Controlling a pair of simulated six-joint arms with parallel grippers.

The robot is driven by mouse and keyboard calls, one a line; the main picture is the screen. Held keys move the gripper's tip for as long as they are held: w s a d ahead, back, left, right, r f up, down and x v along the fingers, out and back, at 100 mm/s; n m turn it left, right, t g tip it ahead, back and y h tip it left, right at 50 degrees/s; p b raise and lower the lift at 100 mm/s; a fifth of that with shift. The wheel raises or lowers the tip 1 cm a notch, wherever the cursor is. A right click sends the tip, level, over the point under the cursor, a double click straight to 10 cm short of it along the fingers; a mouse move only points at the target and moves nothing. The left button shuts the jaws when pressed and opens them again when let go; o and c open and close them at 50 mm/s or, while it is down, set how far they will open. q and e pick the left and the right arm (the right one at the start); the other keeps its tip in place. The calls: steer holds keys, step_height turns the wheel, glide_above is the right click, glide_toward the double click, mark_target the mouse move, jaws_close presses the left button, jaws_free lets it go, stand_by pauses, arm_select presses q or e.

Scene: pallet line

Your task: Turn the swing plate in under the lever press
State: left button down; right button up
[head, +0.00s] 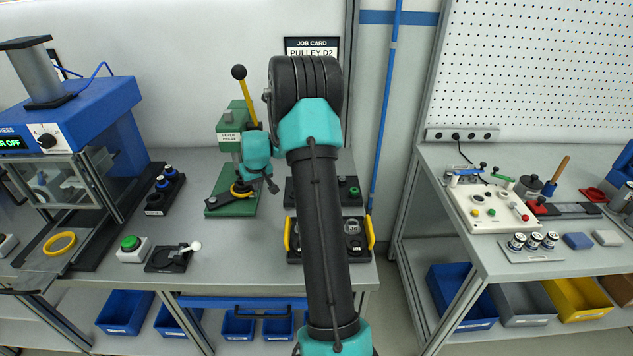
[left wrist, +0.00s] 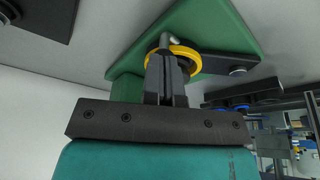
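The green lever press (head: 229,141) stands at the back of the left bench, its yellow lever (head: 246,98) raised with a black knob on top. Its dark swing plate (head: 219,201) lies over the green base (head: 237,209) and carries a yellow ring (head: 240,192). The plate (left wrist: 228,64) and ring (left wrist: 184,51) also show in the left wrist view. My left gripper (head: 270,183) is beside the ring. In the left wrist view its fingers (left wrist: 166,68) are close together around a short grey peg (left wrist: 168,41) at the ring; the contact is partly hidden. My right gripper is not in view.
A blue press (head: 85,110) with a clear guard stands at left. A dark tray with yellow handles (head: 370,233) lies right of the press, partly behind my arm. The bench front is clear between them.

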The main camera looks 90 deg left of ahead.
arm_select(q)
steer(key=shift+a, duration=0.15)
stand_by(0.5)
steer(key=w+d+r, duration=0.3)
steer(key=d+r, duration=0.3)
steer(key=r, duration=0.4)
steer(key=shift+w+r, duration=0.15)
steer(key=shift+w, duration=0.1)
